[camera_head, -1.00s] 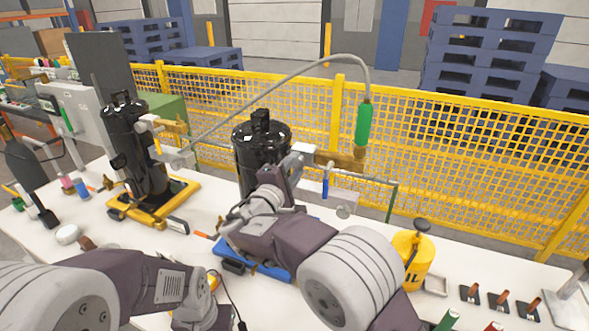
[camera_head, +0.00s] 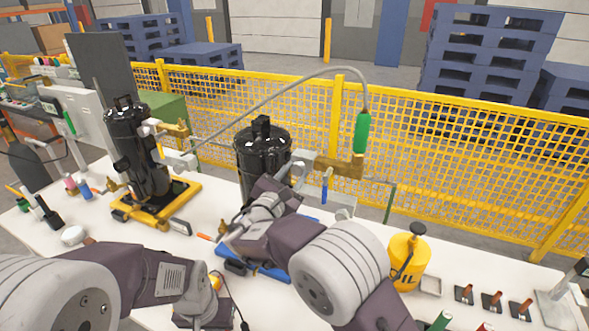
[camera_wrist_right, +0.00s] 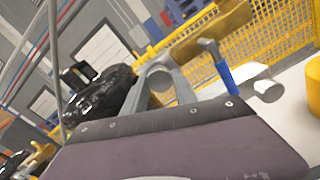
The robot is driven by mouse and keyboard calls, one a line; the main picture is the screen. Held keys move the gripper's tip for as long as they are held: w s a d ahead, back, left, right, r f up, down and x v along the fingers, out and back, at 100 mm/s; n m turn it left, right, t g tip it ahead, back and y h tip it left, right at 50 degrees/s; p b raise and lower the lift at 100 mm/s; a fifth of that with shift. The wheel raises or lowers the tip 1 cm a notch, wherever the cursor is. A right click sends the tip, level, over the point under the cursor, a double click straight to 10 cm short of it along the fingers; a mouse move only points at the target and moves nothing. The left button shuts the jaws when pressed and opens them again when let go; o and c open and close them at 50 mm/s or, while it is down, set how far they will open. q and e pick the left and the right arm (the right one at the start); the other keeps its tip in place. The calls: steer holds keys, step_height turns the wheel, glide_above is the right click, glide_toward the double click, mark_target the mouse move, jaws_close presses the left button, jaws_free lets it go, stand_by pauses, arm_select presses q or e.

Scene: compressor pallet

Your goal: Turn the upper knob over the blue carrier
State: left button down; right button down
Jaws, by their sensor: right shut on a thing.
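The black compressor (camera_head: 258,150) stands on the blue carrier (camera_head: 275,273), which my right arm partly hides. My right gripper (camera_head: 297,174) is at the compressor's upper right side, by the pale grey valve body. In the right wrist view its grey fingers (camera_wrist_right: 160,82) are shut around a round grey knob (camera_wrist_right: 160,72), seen nearly end-on. A blue-handled lever (camera_head: 325,187) hangs just right of it, also seen in the wrist view (camera_wrist_right: 226,77). My left gripper (camera_head: 197,308) is low in front of the blue carrier; its fingers are not clear.
A brass fitting (camera_head: 345,166) joins a green-sleeved hose (camera_head: 362,132) right of the knob. A second black compressor (camera_head: 138,155) stands on a yellow carrier (camera_head: 130,216) at left. A yellow oil can (camera_head: 412,262) stands at right. Yellow mesh fencing (camera_head: 455,165) runs behind the table.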

steer(key=shift+f+n+p, duration=0.15)
steer(key=shift+n+p, duration=0.4)
steer(key=shift+n, duration=0.45)
steer(key=c, duration=1)
jaws_free()
